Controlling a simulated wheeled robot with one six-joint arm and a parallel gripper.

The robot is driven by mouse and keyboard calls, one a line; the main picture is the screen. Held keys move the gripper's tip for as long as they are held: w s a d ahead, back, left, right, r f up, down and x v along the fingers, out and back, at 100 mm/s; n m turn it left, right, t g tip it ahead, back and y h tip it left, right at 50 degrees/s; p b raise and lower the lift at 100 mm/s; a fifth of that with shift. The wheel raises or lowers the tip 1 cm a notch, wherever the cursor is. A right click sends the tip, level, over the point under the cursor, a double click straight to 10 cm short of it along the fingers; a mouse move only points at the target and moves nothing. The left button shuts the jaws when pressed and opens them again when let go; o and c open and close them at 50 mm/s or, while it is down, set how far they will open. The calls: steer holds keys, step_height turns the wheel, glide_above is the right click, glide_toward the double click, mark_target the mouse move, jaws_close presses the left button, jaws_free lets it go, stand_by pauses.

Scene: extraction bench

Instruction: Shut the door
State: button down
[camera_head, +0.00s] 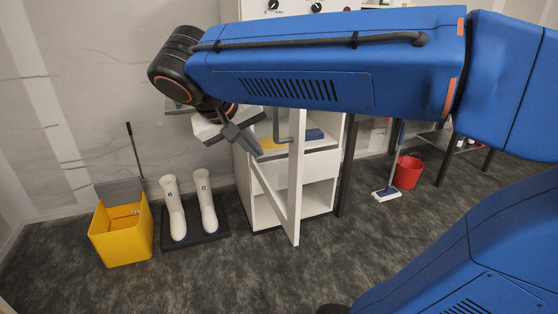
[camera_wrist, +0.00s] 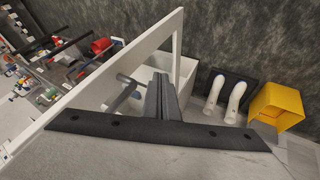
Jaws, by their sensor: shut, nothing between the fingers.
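The door (camera_head: 297,190) is a white frame around a clear pane on a white cabinet (camera_head: 320,197). It stands open, swung out toward me from the cabinet's left side. A grey bar handle (camera_head: 276,127) sits near its free edge. My gripper (camera_head: 258,152) is shut and empty, on the left of the door's free edge near handle height. In the wrist view, the door frame (camera_wrist: 150,42) runs diagonally past my gripper (camera_wrist: 163,80), and the handle (camera_wrist: 122,95) is just left of the fingers. I cannot tell whether the fingers touch the door.
A yellow bin (camera_head: 121,234) and a pair of white boots (camera_head: 173,208) on a dark mat (camera_head: 222,226) stand left of the cabinet. A red bucket (camera_head: 408,172) and a mop (camera_head: 388,193) stand to the right. The floor in front of the door is clear.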

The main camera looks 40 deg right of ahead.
glide_toward(289, 170)
step_height(289, 170, down, 3)
steer(key=w+a, duration=0.2)
steer(key=shift+s+d+f, duration=0.1)
steer(key=shift+s+d, duration=0.1)
steer(key=shift+d, duration=0.5)
steer(key=shift+s+d+f, duration=0.1)
steer(key=shift+s+d, duration=0.05)
steer(key=shift+d, duration=0.55)
steer(key=shift+s+d+f, duration=0.1)
steer(key=shift+s+d, duration=0.1)
steer(key=shift+d, duration=0.5)
steer(key=shift+d+r, duration=0.1)
steer(key=shift+d, duration=0.05)
